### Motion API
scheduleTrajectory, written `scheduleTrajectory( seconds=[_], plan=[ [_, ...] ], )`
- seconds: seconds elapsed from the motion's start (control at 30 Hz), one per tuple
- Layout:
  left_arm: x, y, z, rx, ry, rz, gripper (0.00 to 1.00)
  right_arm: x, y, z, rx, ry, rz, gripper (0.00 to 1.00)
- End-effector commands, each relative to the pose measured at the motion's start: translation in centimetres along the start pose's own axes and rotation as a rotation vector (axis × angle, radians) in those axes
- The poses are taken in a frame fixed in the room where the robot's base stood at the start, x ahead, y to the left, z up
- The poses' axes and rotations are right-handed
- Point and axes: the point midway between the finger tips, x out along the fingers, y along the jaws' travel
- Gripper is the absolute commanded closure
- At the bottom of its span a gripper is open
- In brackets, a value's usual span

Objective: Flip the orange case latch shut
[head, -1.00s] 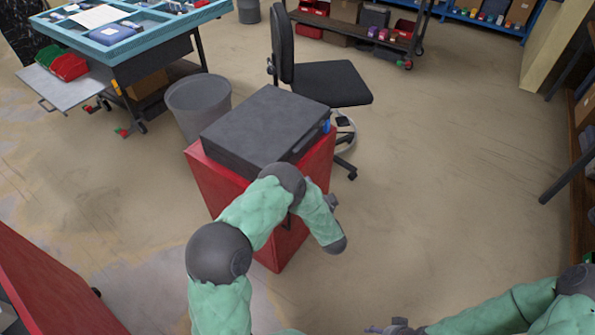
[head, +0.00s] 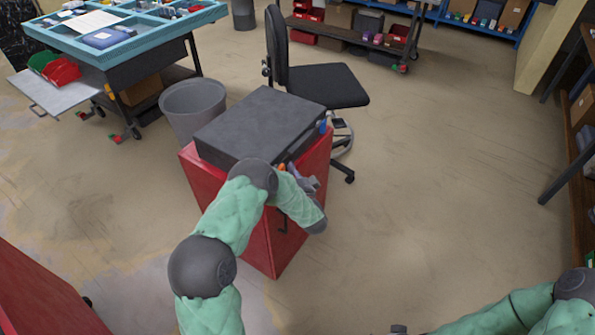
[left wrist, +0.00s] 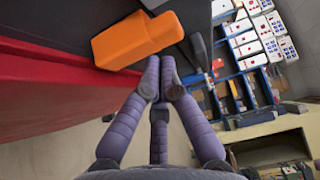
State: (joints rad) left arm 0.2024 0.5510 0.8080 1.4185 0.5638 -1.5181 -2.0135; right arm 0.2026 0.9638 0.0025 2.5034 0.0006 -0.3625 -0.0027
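The dark grey case (head: 262,122) lies closed-looking on a red cabinet. Its orange latch (head: 283,167) shows as a small spot at the front edge, partly hidden by my left arm. In the left wrist view the orange latch (left wrist: 138,40) is a large block jutting from the dark case side (left wrist: 40,42). My left gripper (head: 305,182) is at the case's front side. In the wrist view its purple fingertips (left wrist: 160,75) are together, with nothing seen between them, just beside the latch's lower right end; contact is unclear. Only a sliver of my right gripper (head: 398,329) shows at the bottom edge.
The red cabinet (head: 283,235) stands under the case. A blue latch (head: 323,124) is at the case's right end. A dark handle (left wrist: 200,55) is near the fingers. A grey bin (head: 192,105) and black chair (head: 327,85) stand behind. Floor at right is clear.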

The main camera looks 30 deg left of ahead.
Motion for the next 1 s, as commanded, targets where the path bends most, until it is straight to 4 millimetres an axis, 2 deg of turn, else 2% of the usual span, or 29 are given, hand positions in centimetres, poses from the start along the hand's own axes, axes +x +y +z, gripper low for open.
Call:
scheduleTrajectory(
  seconds=[0.2, 0.57, 0.83, 1.0],
  plan=[
    [-0.7, 0.1, 0.8, -0.001, 0.0, 0.001, 1.0, 0.3, 0.1, 0.0, 0.0, 0.0, 0.0, 0.33],
    [-0.8, 0.1, 0.9, 0.0, 0.0, 0.001, 1.0, 0.2, 0.1, 0.0, 0.0, 0.0, 0.0, 0.33],
    [-2.6, -0.1, 3.2, 0.003, -0.001, 0.004, 1.0, -1.3, -0.5, 0.0, 0.0, 0.0, 0.0, 0.33],
    [-2.9, 0.0, 3.6, 0.0, -0.002, 0.001, 1.0, -1.3, -0.5, 0.0, 0.0, 0.0, 0.0, 0.33]
  ],
)
